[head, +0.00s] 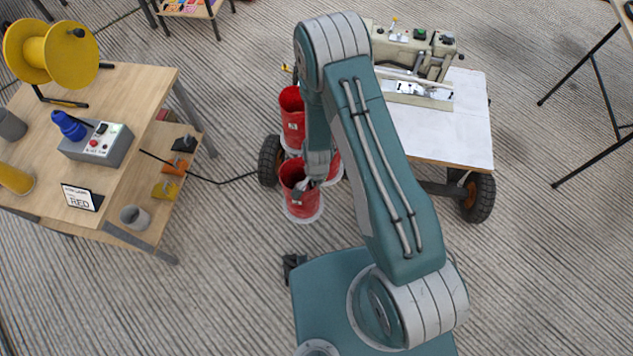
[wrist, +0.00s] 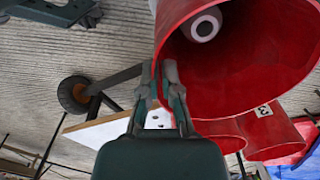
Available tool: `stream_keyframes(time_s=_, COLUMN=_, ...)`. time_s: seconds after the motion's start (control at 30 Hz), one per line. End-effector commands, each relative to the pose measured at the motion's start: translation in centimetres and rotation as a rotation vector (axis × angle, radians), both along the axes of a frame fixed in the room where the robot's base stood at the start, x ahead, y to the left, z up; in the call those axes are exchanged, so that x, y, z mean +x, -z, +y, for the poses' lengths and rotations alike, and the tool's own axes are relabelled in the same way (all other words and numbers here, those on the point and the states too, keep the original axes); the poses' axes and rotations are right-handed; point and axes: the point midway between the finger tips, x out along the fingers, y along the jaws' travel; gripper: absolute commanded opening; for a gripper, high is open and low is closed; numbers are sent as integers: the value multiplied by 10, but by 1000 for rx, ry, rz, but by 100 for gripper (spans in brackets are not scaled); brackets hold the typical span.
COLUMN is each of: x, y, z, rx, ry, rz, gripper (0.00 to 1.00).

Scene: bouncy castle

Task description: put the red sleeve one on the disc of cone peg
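Several red sleeves stand close together left of the cart in the head view. The nearest red sleeve (head: 297,175) has a white disc (head: 303,217) showing around its foot. My gripper (head: 307,184) is at this sleeve's rim. In the wrist view the sleeve (wrist: 250,75) opens towards the camera, with a white round peg end (wrist: 204,25) inside. My gripper's fingers (wrist: 162,75) are close together, one each side of the sleeve's wall, and look shut on it. A second red sleeve (head: 291,110) is farther back; a third is mostly hidden. I cannot tell which peg is the cone peg.
A wooden table (head: 130,90) at left carries a yellow reel (head: 70,55), a grey button box (head: 95,147) with a blue cone-shaped part, and a sign (head: 82,197) reading RED. A wheeled cart (head: 470,120) with a machine stands right of the sleeves. A cable crosses the floor.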

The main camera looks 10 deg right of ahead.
Motion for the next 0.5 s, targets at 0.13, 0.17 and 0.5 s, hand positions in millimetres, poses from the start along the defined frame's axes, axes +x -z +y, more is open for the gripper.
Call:
stream_keyframes(time_s=0.13, x=0, y=1, z=0, rx=0, ry=0, rz=0, gripper=27)
stream_keyframes(time_s=0.17, x=0, y=1, z=0, rx=0, ry=0, rz=0, gripper=40)
stream_keyframes(time_s=0.5, x=0, y=1, z=0, rx=0, ry=0, rz=0, gripper=43)
